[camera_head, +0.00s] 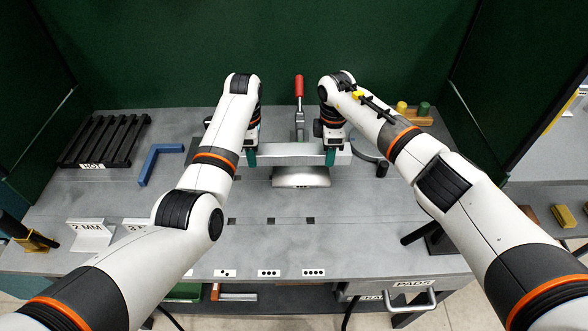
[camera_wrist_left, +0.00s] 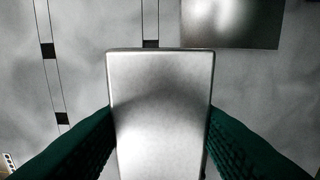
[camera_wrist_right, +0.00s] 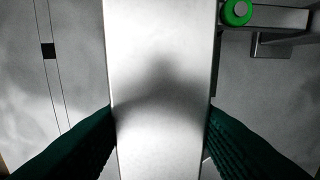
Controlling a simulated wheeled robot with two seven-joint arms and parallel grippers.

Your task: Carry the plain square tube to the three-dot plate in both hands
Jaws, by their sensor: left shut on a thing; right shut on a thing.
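The plain square tube (camera_head: 292,151) is a pale metal bar lying crosswise at the back middle of the bench. My left gripper (camera_head: 251,157) is shut on its left part, and my right gripper (camera_head: 331,156) is shut on its right part. Both wrist views show the tube between green fingers, in the left (camera_wrist_left: 160,105) and in the right (camera_wrist_right: 162,80). I cannot tell whether the tube touches the bench.
A black rack (camera_head: 105,140) and a blue angle (camera_head: 158,160) are at left. Small dark squares mark the clear bench middle.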

